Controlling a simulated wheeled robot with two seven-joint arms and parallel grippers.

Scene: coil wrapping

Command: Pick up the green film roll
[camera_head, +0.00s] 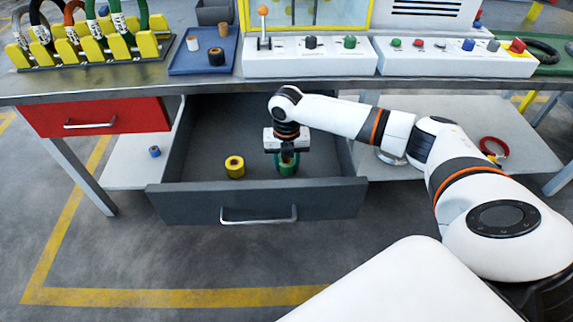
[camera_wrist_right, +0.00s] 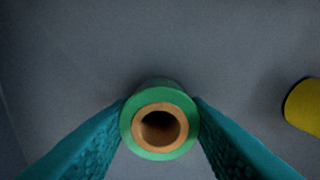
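The green film roll (camera_head: 288,168) stands upright in the open grey drawer, on the right of the yellow roll. In the right wrist view the green film roll (camera_wrist_right: 160,131) shows its brown core and hollow centre facing the camera. My right gripper (camera_head: 287,158) reaches down into the drawer over it. In the wrist view the teal fingers of my right gripper (camera_wrist_right: 160,112) lie against both sides of the roll, with no clear gap. The roll appears to be at the drawer floor; I cannot tell whether it is raised. My left gripper is not in view.
A yellow roll (camera_head: 235,167) stands in the same drawer (camera_head: 190,199), and also shows in the wrist view (camera_wrist_right: 303,104). The drawer walls surround the gripper. The workbench edge (camera_head: 205,81) lies behind and above. A red drawer (camera_head: 97,117) is at the left.

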